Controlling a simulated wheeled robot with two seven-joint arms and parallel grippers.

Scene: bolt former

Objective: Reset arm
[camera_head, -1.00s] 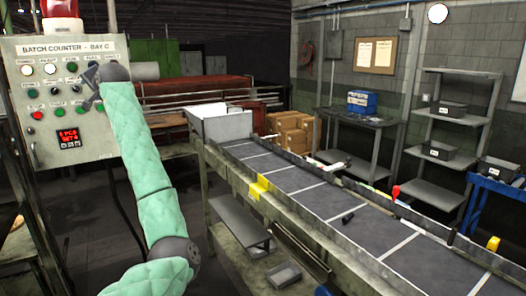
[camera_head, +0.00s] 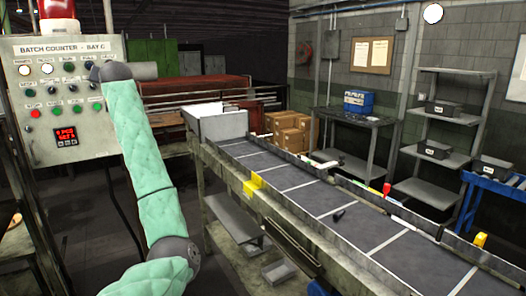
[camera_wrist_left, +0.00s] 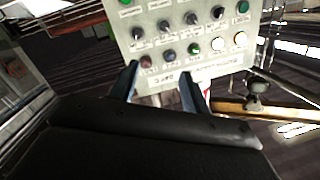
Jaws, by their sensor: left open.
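My left arm, in a green padded sleeve, reaches up in front of the batch counter panel (camera_head: 52,130). In the head view the left gripper is mostly hidden behind the dark wrist at the sleeve's end. In the left wrist view the left gripper (camera_wrist_left: 160,82) has its two fingers apart with nothing held between them. The panel (camera_wrist_left: 185,68) appears upside down beyond the fingertips, with knobs, lamps and buttons. I cannot tell whether a finger touches it. My right gripper is not in view.
A long conveyor (camera_head: 305,188) runs from the centre to the lower right, with a small dark part (camera_head: 338,214) on it. A grey hopper (camera_head: 218,125) stands at its far end. Shelves (camera_head: 440,130) and a blue case (camera_head: 358,102) stand behind. A red beacon (camera_head: 57,10) tops the panel.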

